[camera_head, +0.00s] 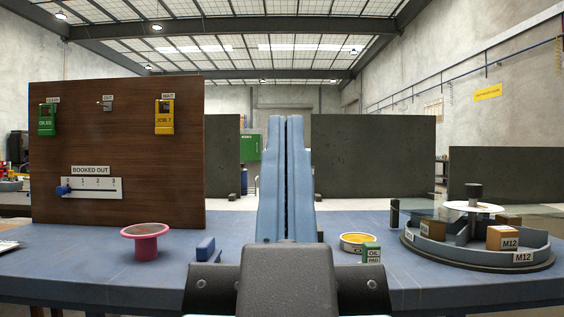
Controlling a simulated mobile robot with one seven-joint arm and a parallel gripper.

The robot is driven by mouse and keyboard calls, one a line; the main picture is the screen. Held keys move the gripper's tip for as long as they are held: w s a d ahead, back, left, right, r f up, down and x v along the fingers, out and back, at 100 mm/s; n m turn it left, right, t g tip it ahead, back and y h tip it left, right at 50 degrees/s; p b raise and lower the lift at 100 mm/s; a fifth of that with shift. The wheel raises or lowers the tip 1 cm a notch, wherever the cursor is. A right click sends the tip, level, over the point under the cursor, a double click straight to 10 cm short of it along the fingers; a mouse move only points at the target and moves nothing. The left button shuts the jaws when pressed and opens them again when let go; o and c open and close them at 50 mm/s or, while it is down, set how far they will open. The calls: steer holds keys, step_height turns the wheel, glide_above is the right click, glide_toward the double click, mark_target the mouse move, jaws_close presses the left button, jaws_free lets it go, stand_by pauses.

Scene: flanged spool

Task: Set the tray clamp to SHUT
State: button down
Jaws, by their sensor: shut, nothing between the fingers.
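No part is clearly labelled as the tray clamp, and no SHUT mark is readable. A round grey tray (478,262) with a raised rim stands at the right of the table, with a dark central post and a pale disc (472,207) above it. A short dark upright post (395,213) stands at its left back; I cannot tell whether it belongs to the clamp. My gripper (285,118) points up in the middle of the view. Its two long blue fingers are together and empty, apart from the tray. The gripper hides the table behind it.
A pink spool (146,240) and small blue block (204,250) are left. A wooden board (130,130) carries tags and a BOOKED OUT slider (92,188).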

step_height(320, 180, up, 41)
steer(key=p, duration=3.9)
steer(key=shift+f, duration=0.1)
